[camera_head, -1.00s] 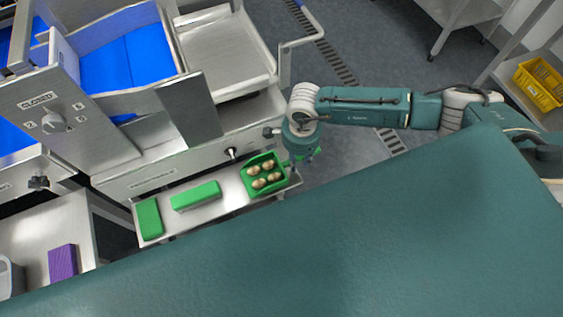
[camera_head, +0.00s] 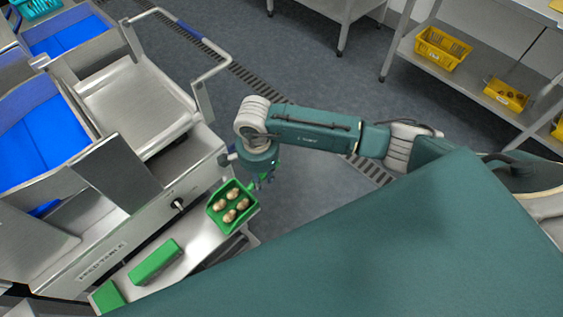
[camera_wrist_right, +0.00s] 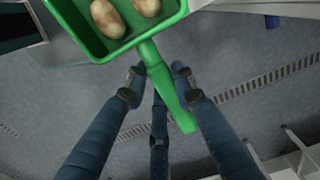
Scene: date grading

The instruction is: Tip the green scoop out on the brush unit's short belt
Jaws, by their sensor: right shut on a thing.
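The green scoop (camera_head: 232,208) holds several brown, oval dates (camera_head: 229,206) and looks about level. My right gripper (camera_head: 267,172) is beside it. In the right wrist view the fingers (camera_wrist_right: 158,76) are closed around the scoop's handle (camera_wrist_right: 170,88), and part of the tray with two dates shows at the top. In the head view the scoop appears at the right end of a steel shelf; I cannot tell whether it touches. Blue belt surfaces show at the left (camera_head: 38,122) and upper left (camera_head: 62,36); I cannot tell which is the short belt. My left gripper is out of view.
A green block (camera_head: 155,261) and a flat green piece (camera_head: 107,297) lie on the steel shelf (camera_head: 185,268). A steel tray (camera_head: 135,105) and a raised handle rail (camera_head: 208,73) stand beyond the scoop. Yellow crates (camera_head: 440,48) sit on racks at upper right. Grey floor is open between.

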